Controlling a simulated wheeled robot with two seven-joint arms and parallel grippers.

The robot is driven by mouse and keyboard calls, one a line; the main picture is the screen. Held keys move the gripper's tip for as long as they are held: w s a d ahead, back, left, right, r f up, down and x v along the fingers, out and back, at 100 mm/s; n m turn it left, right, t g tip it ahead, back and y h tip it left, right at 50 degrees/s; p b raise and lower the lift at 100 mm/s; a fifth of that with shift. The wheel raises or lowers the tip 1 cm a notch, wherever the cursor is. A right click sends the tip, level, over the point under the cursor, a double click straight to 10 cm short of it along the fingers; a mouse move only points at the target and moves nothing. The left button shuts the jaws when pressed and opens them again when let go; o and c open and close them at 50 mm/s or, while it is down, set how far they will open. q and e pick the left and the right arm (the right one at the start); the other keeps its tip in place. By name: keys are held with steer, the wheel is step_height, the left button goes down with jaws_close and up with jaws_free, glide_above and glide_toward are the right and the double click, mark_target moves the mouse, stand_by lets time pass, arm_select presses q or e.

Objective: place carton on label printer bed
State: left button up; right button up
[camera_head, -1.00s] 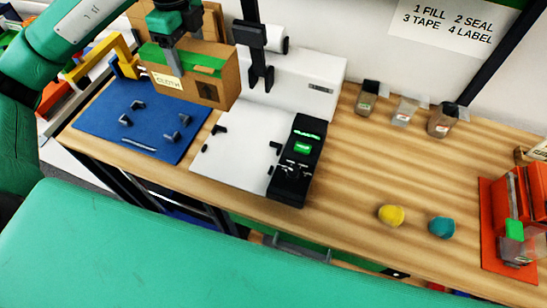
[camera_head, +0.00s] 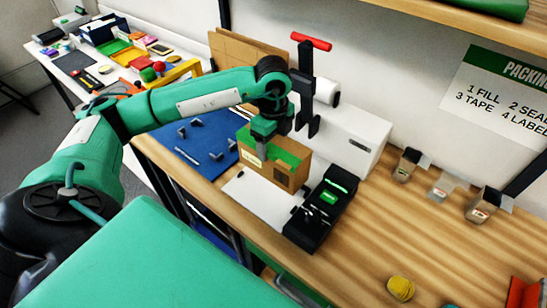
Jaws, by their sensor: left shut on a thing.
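The carton (camera_head: 272,170) is a brown box with green tape on top and a pale label on its front. It is upright over the back part of the white label printer bed (camera_head: 258,197). I cannot tell whether its underside touches the bed. My left gripper (camera_head: 258,147) is shut on the carton from above. The white printer body (camera_head: 352,140) stands behind the bed, and a black console with a green screen (camera_head: 325,203) is at its right. The front of the bed is bare. My right gripper is not in view.
A blue mat (camera_head: 196,142) with small dark pegs lies left of the bed. A black post with a red handle (camera_head: 311,42) rises close behind the carton. Several small bins (camera_head: 407,165) line the wall at right. A yellow ball (camera_head: 401,288) lies on open wood in front.

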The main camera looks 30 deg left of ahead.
arm_select(q)
step_height(320, 180, down, 3)
steer(key=shift+a, duration=0.1)
step_height(320, 180, down, 4)
steer(key=shift+r+p, duration=0.1)
steer(key=shift+p, duration=0.55)
steer(key=shift+f, duration=0.25)
steer(key=o, duration=1.3)
steer(key=shift+o, duration=0.2)
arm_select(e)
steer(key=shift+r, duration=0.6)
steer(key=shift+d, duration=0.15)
